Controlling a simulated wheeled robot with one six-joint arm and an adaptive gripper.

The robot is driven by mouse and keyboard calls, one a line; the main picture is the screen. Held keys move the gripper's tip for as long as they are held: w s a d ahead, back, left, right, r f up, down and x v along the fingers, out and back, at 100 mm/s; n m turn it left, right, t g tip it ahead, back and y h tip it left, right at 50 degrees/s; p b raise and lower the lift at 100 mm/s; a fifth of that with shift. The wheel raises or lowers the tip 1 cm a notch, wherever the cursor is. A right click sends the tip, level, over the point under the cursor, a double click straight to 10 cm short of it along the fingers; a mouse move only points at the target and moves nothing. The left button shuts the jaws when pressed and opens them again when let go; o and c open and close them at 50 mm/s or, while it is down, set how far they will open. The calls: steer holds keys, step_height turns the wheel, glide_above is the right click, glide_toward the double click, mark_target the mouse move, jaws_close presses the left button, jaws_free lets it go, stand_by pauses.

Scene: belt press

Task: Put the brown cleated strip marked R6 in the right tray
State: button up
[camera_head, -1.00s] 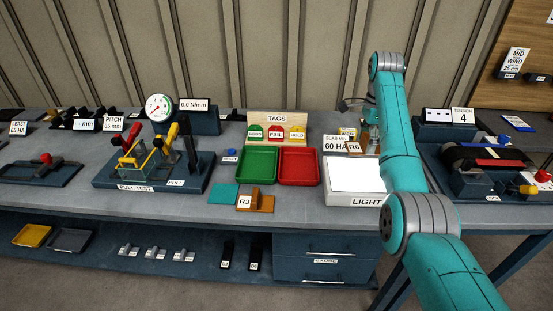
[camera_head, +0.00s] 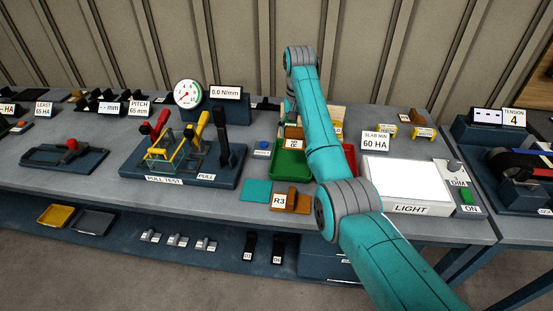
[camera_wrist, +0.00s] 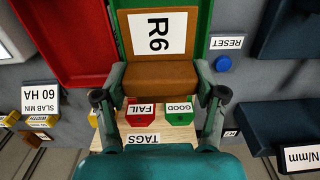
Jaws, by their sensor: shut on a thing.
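The brown cleated strip marked R6 (camera_wrist: 157,72) is held between the fingers of my gripper (camera_wrist: 159,82), its label facing the wrist camera. My gripper is shut on it. The strip hangs above the green tray (camera_wrist: 206,20), near the side next to the red tray (camera_wrist: 75,45). In the head view the strip (camera_head: 293,132) shows just left of my arm, over the back of the green tray (camera_head: 289,174). The red tray, to the right of the green one, is mostly hidden behind my arm there. I cannot tell the strip's exact height.
The tag stand (camera_wrist: 150,133) with FAIL and GOOD tags is behind the trays. A brown R3 strip (camera_head: 291,200) and a teal pad (camera_head: 255,190) lie in front. The light panel (camera_head: 405,181) is right, the pull tester (camera_head: 180,165) left. A blue RESET button (camera_wrist: 223,64) is beside the green tray.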

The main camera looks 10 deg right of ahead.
mark_target(293, 137)
steer(key=shift+a+f, duration=0.25)
steer(key=shift+f, duration=0.1)
step_height(293, 137, down, 4)
steer(key=shift+a+r, duration=0.15)
steer(key=shift+r, duration=0.05)
steer(key=shift+f, duration=2.85)
steer(key=shift+f, duration=0.1)
steer(key=o, duration=1.3)
step_height(293, 137, up, 12)
steer(key=shift+r, duration=0.1)
